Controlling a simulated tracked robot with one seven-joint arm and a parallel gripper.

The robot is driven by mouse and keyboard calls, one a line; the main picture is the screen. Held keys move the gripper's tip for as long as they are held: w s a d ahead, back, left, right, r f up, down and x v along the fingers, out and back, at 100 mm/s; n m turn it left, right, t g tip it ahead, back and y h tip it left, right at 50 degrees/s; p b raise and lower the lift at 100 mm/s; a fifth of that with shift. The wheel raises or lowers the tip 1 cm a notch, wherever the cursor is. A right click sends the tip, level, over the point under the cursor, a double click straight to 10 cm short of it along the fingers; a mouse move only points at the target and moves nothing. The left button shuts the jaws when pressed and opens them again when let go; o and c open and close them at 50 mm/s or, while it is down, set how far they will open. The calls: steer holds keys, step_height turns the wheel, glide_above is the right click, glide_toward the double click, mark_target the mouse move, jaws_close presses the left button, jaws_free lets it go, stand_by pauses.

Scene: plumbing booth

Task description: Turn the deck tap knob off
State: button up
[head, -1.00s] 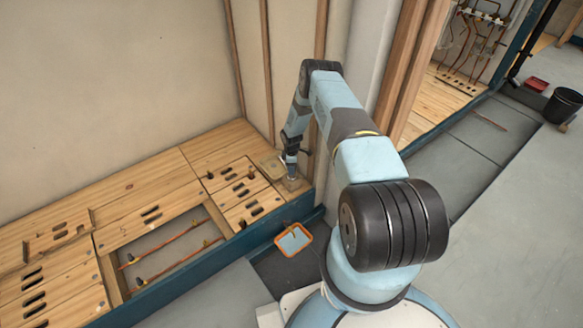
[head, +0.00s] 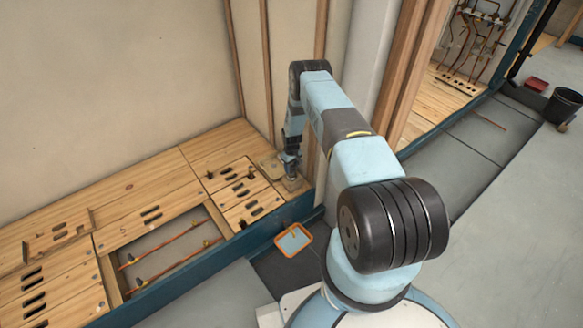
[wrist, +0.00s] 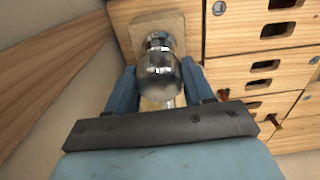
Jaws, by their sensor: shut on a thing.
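The deck tap knob (wrist: 160,76) is a shiny chrome piece in the wrist view, on a square wooden block (wrist: 138,42) on the deck. My gripper (wrist: 160,88) has one blue finger on each side of the knob and is shut on it. In the head view my gripper (head: 291,172) points down at the far right end of the wooden deck, by the wall studs. There the knob is too small and covered to make out.
Slotted wooden deck panels (head: 150,215) lie left of my gripper. An open bay in the deck shows copper pipes (head: 165,262). A blue kerb (head: 270,226) runs along the deck front. An orange-rimmed tray (head: 293,240) lies on the floor before it. A wooden post (head: 402,75) stands right.

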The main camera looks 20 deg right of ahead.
steer(key=m, duration=0.7)
steer(key=shift+w+r, duration=0.1)
steer(key=shift+w, duration=0.05)
steer(key=shift+d, duration=0.1)
stand_by(0.5)
steer(key=o, duration=1)
step_height(320, 180, up, 14)
steer(key=shift+f, duration=0.25)
